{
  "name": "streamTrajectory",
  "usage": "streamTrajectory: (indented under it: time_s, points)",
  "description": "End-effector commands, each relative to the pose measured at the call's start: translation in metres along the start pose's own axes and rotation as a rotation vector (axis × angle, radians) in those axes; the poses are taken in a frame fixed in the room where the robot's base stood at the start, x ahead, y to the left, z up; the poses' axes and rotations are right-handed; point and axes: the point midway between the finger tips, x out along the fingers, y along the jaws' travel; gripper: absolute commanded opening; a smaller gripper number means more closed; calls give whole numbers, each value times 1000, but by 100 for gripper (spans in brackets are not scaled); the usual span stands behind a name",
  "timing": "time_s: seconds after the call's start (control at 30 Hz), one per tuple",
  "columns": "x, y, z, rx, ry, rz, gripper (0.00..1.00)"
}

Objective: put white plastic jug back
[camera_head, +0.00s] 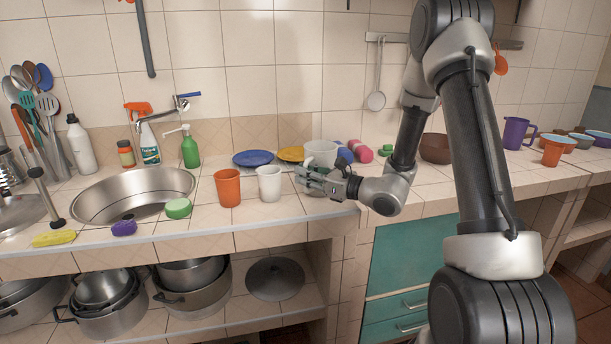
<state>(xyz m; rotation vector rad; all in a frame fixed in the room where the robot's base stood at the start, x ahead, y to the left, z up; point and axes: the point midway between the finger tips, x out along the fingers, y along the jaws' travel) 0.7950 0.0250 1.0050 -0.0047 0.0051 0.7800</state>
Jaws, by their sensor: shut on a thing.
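The white plastic jug (321,153) is upright at the middle of the tiled counter, in front of the back wall. My gripper (306,174) reaches in from the right and is shut on the jug. The fingers and wrist cover the jug's lower part, so its base and any contact with the counter are hidden.
A white cup (269,184) and an orange cup (228,187) stand close on the left. Blue (253,158) and yellow (291,154) plates lie behind. A pink item (363,154) and brown bowl (436,148) are right; a sink (133,193) is left.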

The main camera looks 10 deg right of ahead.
Motion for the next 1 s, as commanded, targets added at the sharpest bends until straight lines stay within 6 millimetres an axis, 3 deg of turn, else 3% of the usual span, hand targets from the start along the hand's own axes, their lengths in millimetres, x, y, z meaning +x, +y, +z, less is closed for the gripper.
streamTrajectory:
  time_s: [0.2, 0.23, 0.33, 0.37, 0.73, 0.87, 1.0]
  points:
    - [0, 0, -2, -1, -1, 0, 0]
    - [0, 0, -3, 0, 0, 0, 13]
    - [0, 0, -2, 0, 0, 0, 31]
    - [0, 0, -2, 0, 0, 0, 33]
    - [-3, 0, 1, 0, 1, -1, 33]
    - [-23, -1, 0, 0, 1, -3, 33]
    - [-56, -2, 0, 2, 1, -5, 33]
